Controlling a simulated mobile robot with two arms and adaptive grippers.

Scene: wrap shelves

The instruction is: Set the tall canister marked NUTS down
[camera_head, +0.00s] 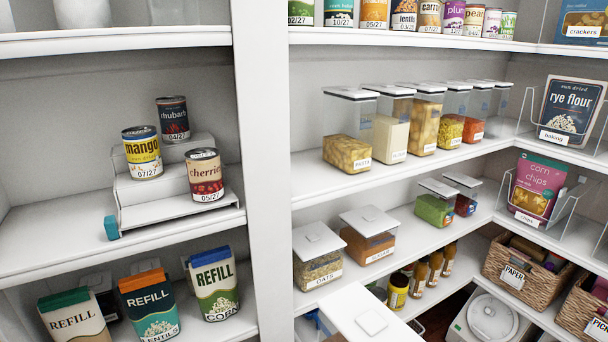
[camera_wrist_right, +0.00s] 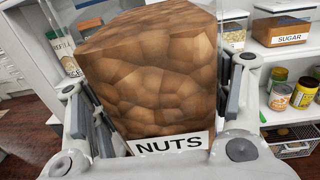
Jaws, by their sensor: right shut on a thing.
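The tall canister marked NUTS (camera_wrist_right: 150,75) fills the middle of the right wrist view, full of brown nuts, with its label at the lower edge. My right gripper (camera_wrist_right: 163,105) is shut on it, with one finger pad on each side. In the head view a large white lid with a square button (camera_head: 365,318) shows at the bottom edge, in front of the shelves; it appears to be this canister's lid. The canister's base and my right gripper are hidden there. My left gripper is in neither view.
On the lower shelf stand the OATS canister (camera_head: 317,258) and SUGAR canister (camera_head: 368,236), with a gap before the green-filled canister (camera_head: 436,205). Above, a row starts with the PASTA canister (camera_head: 347,150); bare shelf (camera_head: 307,185) lies left of it. A white upright (camera_head: 262,200) divides the shelving.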

